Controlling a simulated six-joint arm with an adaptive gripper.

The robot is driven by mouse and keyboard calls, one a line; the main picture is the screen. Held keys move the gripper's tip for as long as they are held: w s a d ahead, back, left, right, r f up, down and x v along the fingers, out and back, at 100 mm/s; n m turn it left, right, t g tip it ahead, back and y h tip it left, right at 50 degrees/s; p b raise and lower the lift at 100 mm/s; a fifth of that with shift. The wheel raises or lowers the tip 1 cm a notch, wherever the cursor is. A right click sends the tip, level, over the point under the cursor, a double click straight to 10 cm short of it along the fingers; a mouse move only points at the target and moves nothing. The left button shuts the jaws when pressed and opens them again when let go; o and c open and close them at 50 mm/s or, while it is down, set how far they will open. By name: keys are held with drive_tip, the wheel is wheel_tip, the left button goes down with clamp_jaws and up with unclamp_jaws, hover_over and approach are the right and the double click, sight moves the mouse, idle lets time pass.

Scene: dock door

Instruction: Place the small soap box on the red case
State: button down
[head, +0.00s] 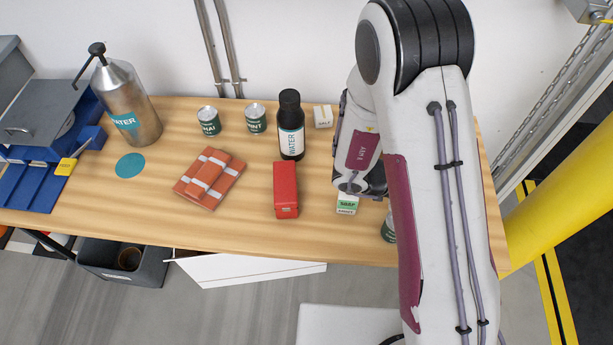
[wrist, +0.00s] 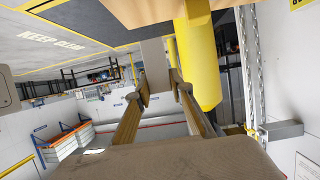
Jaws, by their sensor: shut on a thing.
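The small soap box (head: 347,204), white with a green band and lettering, shows just below the end of my arm in the head view. The red case (head: 286,190) lies on the wooden bench to its left, with bare bench between them; its top looks clear. My gripper's fingers are hidden behind my arm in the head view. In the wrist view, my gripper (wrist: 161,87) has its fingertips on either side of a plain grey piece, which I take to be the soap box. Whether the box touches the bench is unclear.
A dark water bottle (head: 290,126) stands behind the red case, near a small white box (head: 323,116) and two cans (head: 209,121) (head: 256,118). An orange strapped bundle (head: 209,178) lies left of the case. Another can (head: 389,228) is partly hidden by my arm.

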drive_tip(key=w+a+r+n+t+y, duration=0.1)
drive_tip(key=w+a+r+n+t, duration=0.15)
drive_tip(key=a, duration=0.75)
drive_tip(key=w+a+r+n+t+y, duration=0.1)
drive_tip(key=w+a+n+t, duration=0.25)
drive_tip(key=a, duration=0.55)
wheel_tip(320, 180, up, 5)
drive_tip(key=n+t+y, duration=0.6)
drive_tip(key=n, duration=0.1)
hover_over(280, 188)
drive_tip(key=shift+r+n, duration=0.15)
drive_tip(key=shift+n, duration=0.15)
drive_tip(key=shift+f, duration=2.9)
drive_tip(key=shift+f, duration=2.1)
drive_tip(key=shift+f, duration=0.15)
